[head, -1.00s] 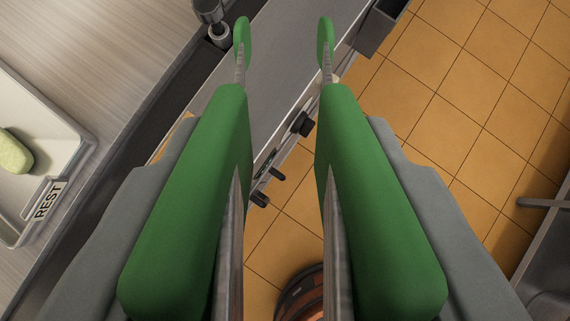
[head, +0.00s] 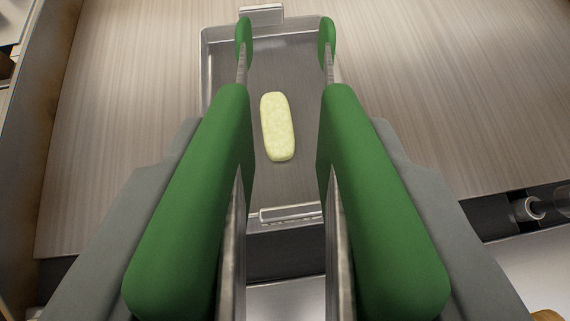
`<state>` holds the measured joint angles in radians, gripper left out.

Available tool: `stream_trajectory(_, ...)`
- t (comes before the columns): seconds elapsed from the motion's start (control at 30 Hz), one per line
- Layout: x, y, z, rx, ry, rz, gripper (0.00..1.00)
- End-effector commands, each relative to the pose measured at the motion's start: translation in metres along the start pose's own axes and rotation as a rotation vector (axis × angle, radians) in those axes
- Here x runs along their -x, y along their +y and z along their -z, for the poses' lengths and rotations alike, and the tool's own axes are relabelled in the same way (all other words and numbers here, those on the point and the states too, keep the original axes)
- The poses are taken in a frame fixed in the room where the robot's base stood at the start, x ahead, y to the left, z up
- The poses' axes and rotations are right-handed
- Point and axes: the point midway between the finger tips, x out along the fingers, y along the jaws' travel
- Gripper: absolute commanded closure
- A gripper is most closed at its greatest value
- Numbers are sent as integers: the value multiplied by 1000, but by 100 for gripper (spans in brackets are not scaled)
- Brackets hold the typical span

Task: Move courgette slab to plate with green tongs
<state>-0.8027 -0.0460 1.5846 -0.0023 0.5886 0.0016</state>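The green tongs (head: 286,45) are in my gripper, one green arm at each side of the head view. Their tips are spread apart with nothing between them. A pale green-yellow courgette slab (head: 278,127) lies lengthwise in a shallow metal tray (head: 222,62). In the picture the slab shows between the two tong arms; the height of the tongs above it is hard to tell. No plate is in view.
The tray has a low rim and small tabs at its far and near ends. A wood-grain counter (head: 130,110) lies bare on both sides. A dark gap (head: 285,262) runs along the counter's near edge, with a metal fitting (head: 533,208) at right.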

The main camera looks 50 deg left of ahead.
Motion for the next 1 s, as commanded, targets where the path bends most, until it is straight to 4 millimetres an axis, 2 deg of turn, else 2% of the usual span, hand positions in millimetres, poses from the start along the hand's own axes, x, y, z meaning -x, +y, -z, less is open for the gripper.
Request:
stream_trajectory(0.13,-4,-7,-2,9,7,16,85)
stream_trajectory(0.57,-5,-7,-5,10,10,11,85)
stream_trajectory(1.0,-25,-7,-37,9,9,12,85)
